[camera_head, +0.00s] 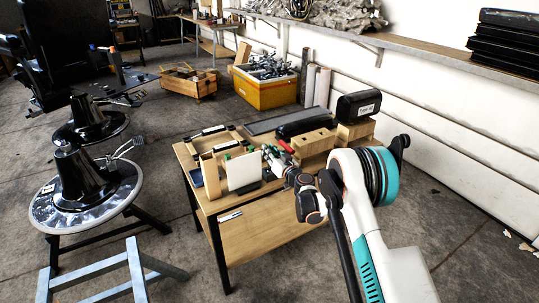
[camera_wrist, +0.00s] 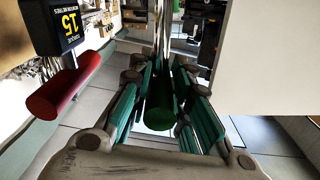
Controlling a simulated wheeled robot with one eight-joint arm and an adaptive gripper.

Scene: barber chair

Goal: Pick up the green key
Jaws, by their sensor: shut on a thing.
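The green key shows in the wrist view as a dark green cylinder (camera_wrist: 159,116), end-on between the finger pads. My gripper (camera_wrist: 161,88) is shut on it, with green-padded fingers on both sides. The key's far part is hidden in shadow between the fingers. In the head view my gripper (camera_head: 272,157) is low over the wooden table (camera_head: 262,218), beside an upright white panel (camera_head: 243,170). The green key cannot be made out clearly there.
A red cylinder (camera_wrist: 62,94) with a black tag marked 15 (camera_wrist: 66,27) is left of my fingers. The white panel (camera_wrist: 270,60) is close on the right. Wooden blocks (camera_head: 313,142) and a black case (camera_head: 358,106) stand on the table's right side.

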